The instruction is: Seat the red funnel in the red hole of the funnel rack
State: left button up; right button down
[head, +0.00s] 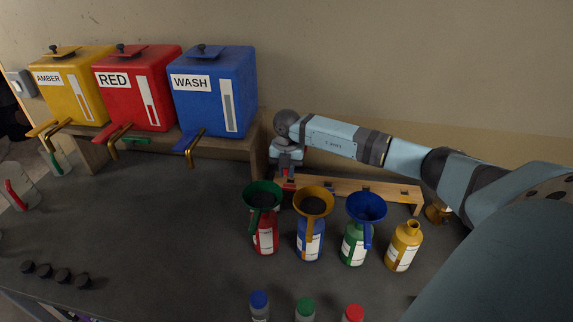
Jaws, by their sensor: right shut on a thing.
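My right gripper (287,172) points down at the left end of the wooden funnel rack (345,187), near the wall behind the bottles. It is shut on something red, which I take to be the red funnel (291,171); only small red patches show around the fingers. The funnel's rim and spout are hidden by the gripper, so I cannot tell whether it sits in a hole. The rack's top runs to the right with dark holes and small coloured marks; the red hole cannot be made out. My left gripper is not in view.
A green funnel (262,194), an amber funnel (313,201) and a blue funnel (366,207) stand in bottles before the rack. A yellow bottle (403,246) is open. Amber, red and blue drums (213,90) stand on a shelf at left. The middle-left table is clear.

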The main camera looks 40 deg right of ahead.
pick_arm(q)
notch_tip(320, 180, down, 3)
jog(key=b, duration=0.3)
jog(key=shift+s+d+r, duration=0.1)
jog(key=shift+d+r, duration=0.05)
pick_arm(e)
notch_tip(320, 180, down, 5)
jog(key=shift+s+a+r, duration=0.1)
jog(key=shift+s, duration=0.05)
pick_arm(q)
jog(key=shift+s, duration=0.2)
pick_arm(e)
jog(key=shift+a, duration=0.1)
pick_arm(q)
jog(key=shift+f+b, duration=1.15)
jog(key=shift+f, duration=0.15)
pick_arm(e)
jog(key=shift+f, duration=2)
dwell(1.0)
jog(key=c, duration=1)
grip_release()
